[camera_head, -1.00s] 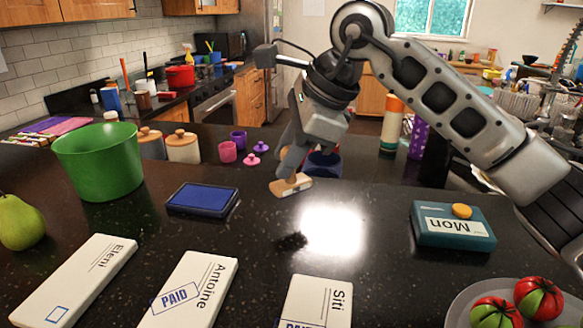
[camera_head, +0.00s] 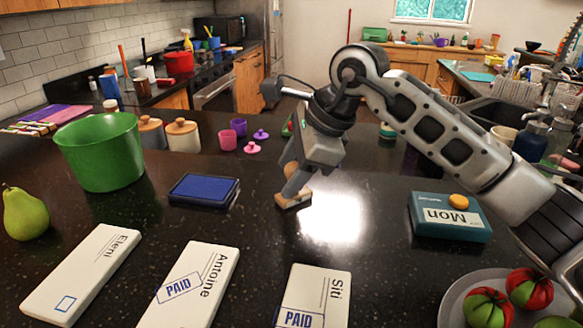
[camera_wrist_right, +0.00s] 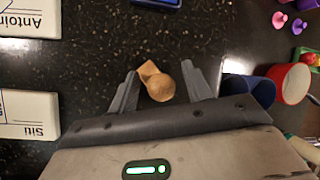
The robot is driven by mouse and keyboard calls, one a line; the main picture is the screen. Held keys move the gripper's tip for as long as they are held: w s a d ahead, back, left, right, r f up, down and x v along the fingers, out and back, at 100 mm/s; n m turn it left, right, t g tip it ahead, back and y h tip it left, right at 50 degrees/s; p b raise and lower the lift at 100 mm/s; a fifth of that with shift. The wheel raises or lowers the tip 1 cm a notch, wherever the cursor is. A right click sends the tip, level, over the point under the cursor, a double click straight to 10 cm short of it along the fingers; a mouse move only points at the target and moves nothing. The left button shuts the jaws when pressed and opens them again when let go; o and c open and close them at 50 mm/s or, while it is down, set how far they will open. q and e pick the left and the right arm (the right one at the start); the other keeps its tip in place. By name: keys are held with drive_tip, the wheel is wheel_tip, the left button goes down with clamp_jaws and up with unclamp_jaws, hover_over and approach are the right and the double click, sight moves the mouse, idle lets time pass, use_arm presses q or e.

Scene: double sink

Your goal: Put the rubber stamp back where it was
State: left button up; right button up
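The wooden rubber stamp (camera_head: 293,201) stands on the dark counter, to the right of the blue ink pad (camera_head: 204,189). Its round knob handle (camera_head: 291,169) points up and is partly hidden by my gripper. My right gripper (camera_head: 296,182) is around the stamp from above. In the right wrist view my right gripper (camera_wrist_right: 160,88) has its fingers apart, with a gap on each side of the stamp's round handle (camera_wrist_right: 161,88). My left gripper is not in view.
White envelopes lie in front: Eleni (camera_head: 85,270), Antoine (camera_head: 192,282) and Siti (camera_head: 318,292), the last two marked PAID. A green pot (camera_head: 100,152) and pear (camera_head: 25,213) are left. A teal Mon box (camera_head: 449,217) and a plate (camera_head: 452,300) with tomatoes are right.

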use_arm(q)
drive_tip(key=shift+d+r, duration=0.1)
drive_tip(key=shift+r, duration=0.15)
use_arm(e)
drive_tip(key=shift+r, duration=0.15)
drive_tip(key=shift+r, duration=0.2)
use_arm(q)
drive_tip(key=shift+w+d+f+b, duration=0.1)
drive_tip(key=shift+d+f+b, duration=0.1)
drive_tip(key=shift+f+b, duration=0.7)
use_arm(e)
drive_tip(key=v, duration=1.1)
drive_tip(key=shift+d+r, duration=0.2)
drive_tip(key=shift+r, duration=0.1)
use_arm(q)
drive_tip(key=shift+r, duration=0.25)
use_arm(e)
drive_tip(key=shift+s, duration=0.1)
